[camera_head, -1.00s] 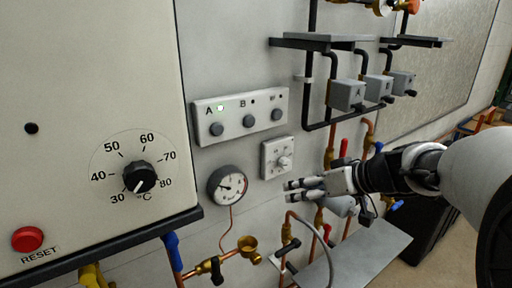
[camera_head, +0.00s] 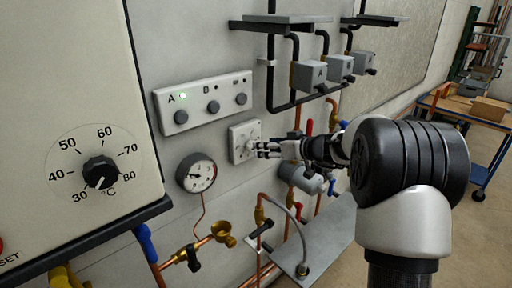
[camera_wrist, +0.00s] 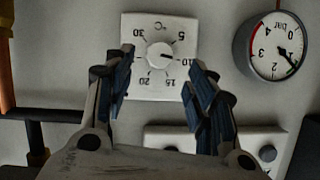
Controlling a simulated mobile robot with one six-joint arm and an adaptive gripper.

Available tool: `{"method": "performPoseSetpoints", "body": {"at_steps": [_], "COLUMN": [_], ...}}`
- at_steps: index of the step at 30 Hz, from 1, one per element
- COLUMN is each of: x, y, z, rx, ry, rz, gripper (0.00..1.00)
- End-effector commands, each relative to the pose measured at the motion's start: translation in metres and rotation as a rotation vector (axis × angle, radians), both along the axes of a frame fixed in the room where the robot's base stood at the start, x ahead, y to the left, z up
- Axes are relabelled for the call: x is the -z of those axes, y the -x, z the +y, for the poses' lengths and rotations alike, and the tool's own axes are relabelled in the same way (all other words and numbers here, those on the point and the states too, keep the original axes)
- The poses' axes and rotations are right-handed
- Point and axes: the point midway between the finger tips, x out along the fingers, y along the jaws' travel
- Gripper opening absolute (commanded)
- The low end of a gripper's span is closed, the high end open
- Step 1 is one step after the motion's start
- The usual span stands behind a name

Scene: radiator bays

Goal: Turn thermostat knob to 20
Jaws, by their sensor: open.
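The white thermostat plate (camera_wrist: 138,22) carries a round white knob (camera_wrist: 159,62) and a °C scale, upside down in the wrist view. The knob's dark mark points right, close to 10; the 20 is at lower left. My gripper (camera_wrist: 161,70) is open, its two blue-padded fingers apart on either side of the knob; contact is not visible. In the head view the thermostat plate (camera_head: 238,149) is on the wall, with my gripper (camera_head: 262,149) at its right side and part of the knob hidden by the fingers.
A pressure gauge (camera_head: 196,173) hangs lower left of the plate. A button panel (camera_head: 200,103) with A lit green is above. A boiler panel with a black 30–80 knob (camera_head: 100,172) stands at left. Pipes and valves run below; a grey shelf (camera_head: 325,235) juts out beneath.

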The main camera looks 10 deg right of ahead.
Motion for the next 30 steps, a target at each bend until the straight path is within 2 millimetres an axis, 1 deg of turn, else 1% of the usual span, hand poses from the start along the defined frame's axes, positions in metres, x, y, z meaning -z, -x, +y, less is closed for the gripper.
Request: {"method": "performPoseSetpoints", "body": {"at_steps": [1,3,6,10,15,22,30], "x": [0.005,0.010,0.015,0.020,0.023,0.023,0.023], "y": [-0.008,-0.019,-0.031,-0.042,-0.048,-0.048,-0.048], "z": [0.007,0.013,0.021,0.027,0.031,0.031,0.031], "rx": [-0.003,-0.003,-0.003,-0.001,-0.001,0.000,0.000], "ry": [-0.002,0.000,-0.001,0.000,0.000,0.000,0.000], "rz": [0.002,0.002,0.001,0.000,0.000,0.000,0.000], "gripper": [0.51,0.51,0.51,0.51,0.51,0.51,0.33]}}
